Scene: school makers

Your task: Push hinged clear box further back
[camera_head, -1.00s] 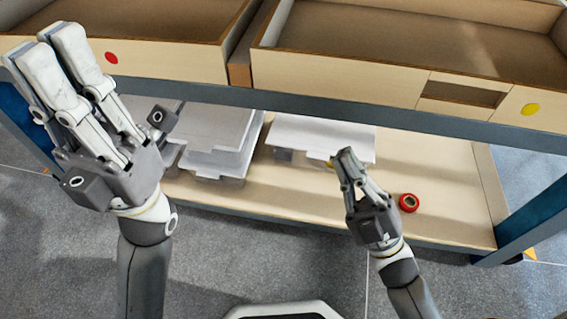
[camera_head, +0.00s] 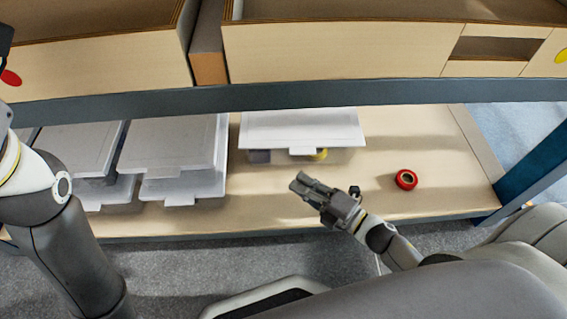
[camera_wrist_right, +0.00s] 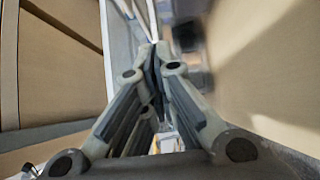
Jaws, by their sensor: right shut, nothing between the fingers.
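A clear box with a pale lid (camera_head: 302,128) sits on the lower shelf, right of the stacked boxes. Something yellow and something dark show through its front side below the lid. My right gripper (camera_head: 299,182) is shut and empty, low over the shelf in front of this box, with a gap between them in the head view. Its closed fingers also show in the right wrist view (camera_wrist_right: 154,52), where the surroundings are blurred. My left arm comes in at the left edge of the head view; its gripper is outside the picture.
Stacked pale-lidded clear boxes (camera_head: 170,145) stand on the shelf (camera_head: 420,140) to the left. A red tape roll (camera_head: 405,179) lies right of my right gripper. A blue-grey beam (camera_head: 300,95) crosses above the boxes. The shelf's right part is mostly clear.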

